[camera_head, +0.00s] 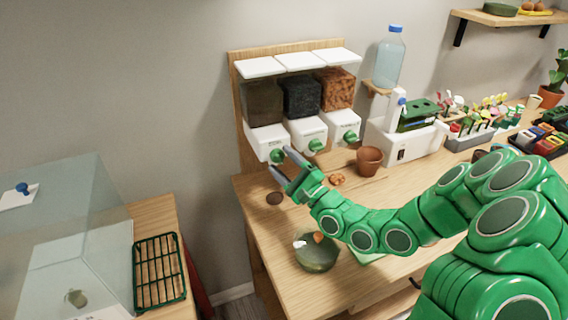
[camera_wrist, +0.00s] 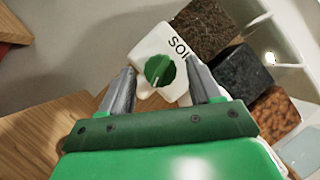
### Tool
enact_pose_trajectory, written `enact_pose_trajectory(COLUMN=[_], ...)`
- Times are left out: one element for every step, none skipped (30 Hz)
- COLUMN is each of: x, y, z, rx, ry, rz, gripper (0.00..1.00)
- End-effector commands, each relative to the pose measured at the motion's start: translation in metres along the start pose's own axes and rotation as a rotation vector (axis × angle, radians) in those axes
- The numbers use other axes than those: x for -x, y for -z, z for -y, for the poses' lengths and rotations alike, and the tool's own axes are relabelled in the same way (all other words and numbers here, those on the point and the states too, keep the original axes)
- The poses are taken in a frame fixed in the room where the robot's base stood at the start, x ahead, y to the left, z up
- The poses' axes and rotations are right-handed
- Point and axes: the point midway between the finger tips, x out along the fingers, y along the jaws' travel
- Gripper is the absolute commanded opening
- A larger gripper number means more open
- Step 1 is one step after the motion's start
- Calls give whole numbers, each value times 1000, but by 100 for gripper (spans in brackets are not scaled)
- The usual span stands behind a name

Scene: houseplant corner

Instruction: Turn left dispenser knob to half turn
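The left dispenser (camera_head: 265,139) is a white box below a bin of dark brown soil, on a wooden backboard. Its green knob (camera_head: 277,155) faces out; in the wrist view the knob (camera_wrist: 160,70) carries a pale pointer line, and the letters "SOI" show beside it. My gripper (camera_head: 281,162) is in front of this dispenser. In the wrist view its two grey fingers (camera_wrist: 163,78) are spread apart, one on each side of the knob, with gaps between. I cannot tell how far the fingertips reach along the knob.
The middle dispenser knob (camera_head: 316,145) and right dispenser knob (camera_head: 350,137) are close on the right. A terracotta pot (camera_head: 369,160), a glass bowl (camera_head: 317,253) and a dark brown disc (camera_head: 274,198) are on the wooden table (camera_head: 300,215).

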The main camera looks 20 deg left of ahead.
Motion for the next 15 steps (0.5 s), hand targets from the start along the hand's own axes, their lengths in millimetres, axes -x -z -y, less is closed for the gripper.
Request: enact_pose_trajectory(x=[0,0,0,0,0,0,0,0,0,1,2,3,5,7,10], y=[0,0,0,0,0,-1,-1,-1,-1,0,0,0,0,0,0], z=[0,0,0,0,0,0,0,0,0,0,0,0,0,0,-1], rx=[0,0,0,0,0,0,0,0,0,0,0,0,0,0,-1], ry=[0,0,0,0,0,0,0,-1,-1,0,-1,-1,-1,-1,-1], rz=[1,1,1,1,1,1,1,1,1,1,1,1,1,1,1], gripper=[65,65,65,65,65,65,65,65,65,65,65,65,65,65,65])
